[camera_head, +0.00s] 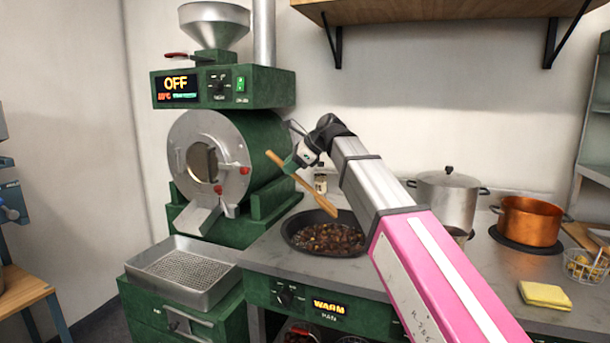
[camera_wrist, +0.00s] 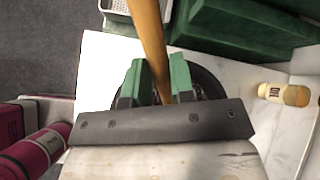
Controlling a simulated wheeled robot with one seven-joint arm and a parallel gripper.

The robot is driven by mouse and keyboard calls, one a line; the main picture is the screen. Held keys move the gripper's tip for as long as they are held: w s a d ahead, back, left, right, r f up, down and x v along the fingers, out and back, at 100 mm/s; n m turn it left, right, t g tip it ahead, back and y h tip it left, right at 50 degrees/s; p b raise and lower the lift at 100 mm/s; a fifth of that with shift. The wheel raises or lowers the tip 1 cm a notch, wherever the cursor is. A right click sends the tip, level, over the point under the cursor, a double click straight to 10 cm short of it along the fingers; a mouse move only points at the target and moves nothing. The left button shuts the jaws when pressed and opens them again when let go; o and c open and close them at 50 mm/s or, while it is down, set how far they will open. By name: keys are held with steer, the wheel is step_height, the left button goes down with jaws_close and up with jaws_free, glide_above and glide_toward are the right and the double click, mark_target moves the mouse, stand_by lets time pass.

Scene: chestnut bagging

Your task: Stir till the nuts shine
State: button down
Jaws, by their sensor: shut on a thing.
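A dark pan (camera_head: 290,234) holds many brown nuts (camera_head: 328,238) on the counter's left part. My gripper (camera_head: 295,160) is shut on a wooden spoon (camera_head: 312,190) above and behind the pan. The spoon slants down to the right, its broad end over the pan's right side. I cannot tell whether its tip touches the nuts. In the wrist view the spoon's handle (camera_wrist: 150,45) runs between the two green fingers (camera_wrist: 156,82), and the pan is mostly hidden behind my gripper. The nuts look dark brown with some lighter bits.
A green roaster (camera_head: 255,150) with an OFF display stands behind left, above a perforated tray (camera_head: 190,270). A steel pot (camera_head: 447,200), a copper pot (camera_head: 530,220) and a yellow sponge (camera_head: 545,295) stand right. A small jar (camera_head: 321,183) is behind the pan. The counter front display reads WARM.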

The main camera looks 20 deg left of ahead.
steer(key=shift+a, duration=0.15)
steer(key=shift+w+f, duration=0.1)
steer(key=shift+f, duration=0.1)
step_height(320, 180, down, 11)
steer(key=shift+f, duration=0.2)
stand_by(0.5)
steer(key=shift+w, duration=0.15)
stand_by(0.3)
